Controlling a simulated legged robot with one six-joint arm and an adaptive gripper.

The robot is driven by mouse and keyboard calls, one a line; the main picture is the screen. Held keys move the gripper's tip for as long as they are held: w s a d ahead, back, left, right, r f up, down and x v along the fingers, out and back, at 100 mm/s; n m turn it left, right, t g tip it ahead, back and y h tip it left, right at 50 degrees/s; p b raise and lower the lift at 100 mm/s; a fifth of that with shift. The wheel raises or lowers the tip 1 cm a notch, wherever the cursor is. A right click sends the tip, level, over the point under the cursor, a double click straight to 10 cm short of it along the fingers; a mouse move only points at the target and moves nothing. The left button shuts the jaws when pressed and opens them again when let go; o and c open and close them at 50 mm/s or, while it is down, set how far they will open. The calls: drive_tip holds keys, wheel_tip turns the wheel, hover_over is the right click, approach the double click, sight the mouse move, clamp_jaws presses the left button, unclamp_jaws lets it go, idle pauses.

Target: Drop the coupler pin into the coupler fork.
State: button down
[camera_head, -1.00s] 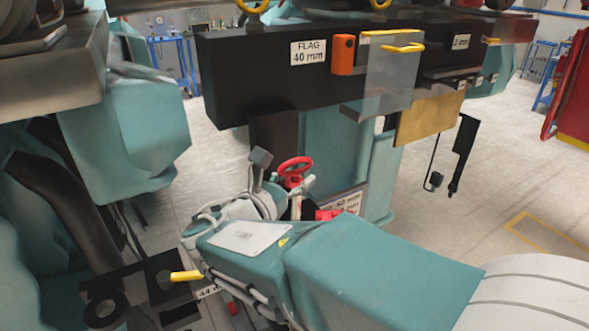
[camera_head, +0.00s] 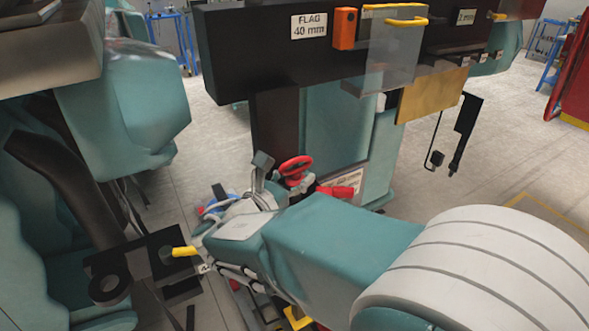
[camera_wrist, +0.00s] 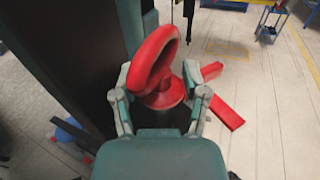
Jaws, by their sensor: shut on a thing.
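The coupler pin appears to be the red piece with a ring-shaped handle (camera_head: 296,168). It also shows in the wrist view (camera_wrist: 155,58), tilted, with a short red body below the ring. My gripper (camera_wrist: 160,97) has its two fingers on either side of that body and is shut on it. In the head view my gripper (camera_head: 268,180) is partly hidden behind my arm. A black coupler part (camera_head: 112,262) with a round hole and a yellow handle (camera_head: 184,252) is at lower left, apart from the pin; I cannot tell whether it is the fork.
A black beam (camera_head: 250,50) labelled "FLAG 40 mm" crosses above, with an orange block (camera_head: 345,28) and a clear panel (camera_head: 390,60). A teal post (camera_head: 350,130) stands close behind the pin. Red bars (camera_wrist: 228,112) lie right of it. Open floor (camera_head: 480,190) is to the right.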

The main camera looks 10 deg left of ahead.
sight(293, 197)
drive_tip(key=shift+f, duration=2.25)
unclamp_jaws()
drive_tip(key=v, duration=1.2)
drive_tip(key=shift+a, duration=0.1)
